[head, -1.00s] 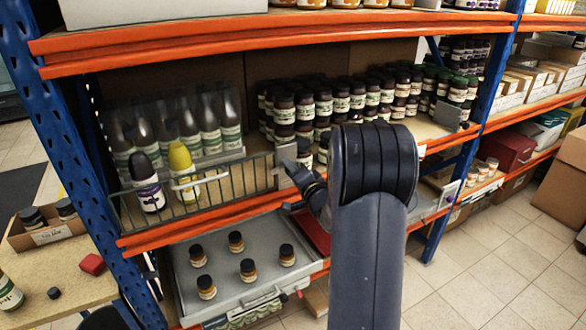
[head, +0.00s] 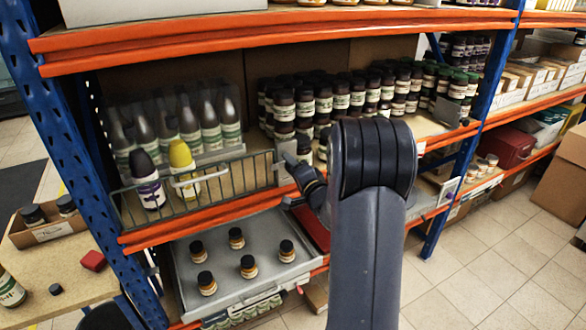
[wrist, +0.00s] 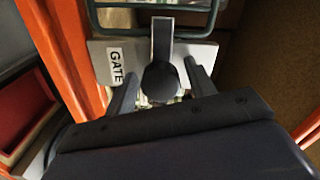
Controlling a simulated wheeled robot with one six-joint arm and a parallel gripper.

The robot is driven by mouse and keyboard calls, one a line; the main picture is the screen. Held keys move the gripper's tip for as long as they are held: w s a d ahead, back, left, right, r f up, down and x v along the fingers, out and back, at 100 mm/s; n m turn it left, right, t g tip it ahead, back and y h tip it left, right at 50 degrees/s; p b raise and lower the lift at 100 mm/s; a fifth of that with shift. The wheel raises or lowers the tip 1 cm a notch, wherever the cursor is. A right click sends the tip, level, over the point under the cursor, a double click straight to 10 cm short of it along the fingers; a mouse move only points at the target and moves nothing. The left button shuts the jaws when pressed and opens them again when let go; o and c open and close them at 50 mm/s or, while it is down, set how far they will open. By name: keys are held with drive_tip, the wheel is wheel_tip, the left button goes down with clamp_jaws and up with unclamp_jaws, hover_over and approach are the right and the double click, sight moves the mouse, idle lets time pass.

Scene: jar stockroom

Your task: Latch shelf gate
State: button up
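The wire shelf gate (head: 225,183) stands across the front of the left part of the middle shelf. A purple-labelled bottle and a yellow-capped bottle stand by it. At its right end is a grey latch plate, marked GATE in the wrist view (wrist: 101,50). A metal latch lever (wrist: 162,40) with a dark round knob (wrist: 160,82) lies over the plate. My gripper (wrist: 158,80) is open, with one finger on each side of the knob and gaps showing beside it. In the head view my gripper (head: 290,181) is at the gate's right end, partly hiding the latch.
Stacked dark jars (head: 340,95) fill the shelf behind and right of my gripper. Below, a grey tray (head: 215,271) with several small jars sticks out from the shelf. Orange shelf beams (head: 210,228) run close under the gate.

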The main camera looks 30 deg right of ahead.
drive_tip(key=shift+o, duration=0.5)
drive_tip(key=shift+s, duration=0.1)
drive_tip(key=s+b, duration=0.2)
drive_tip(key=s, duration=0.8)
drive_tip(key=shift+s+d, duration=0.15)
drive_tip(key=shift+s, duration=0.2)
drive_tip(key=w+p, duration=0.2)
drive_tip(key=w, duration=0.9)
drive_tip(key=shift+s, duration=0.2)
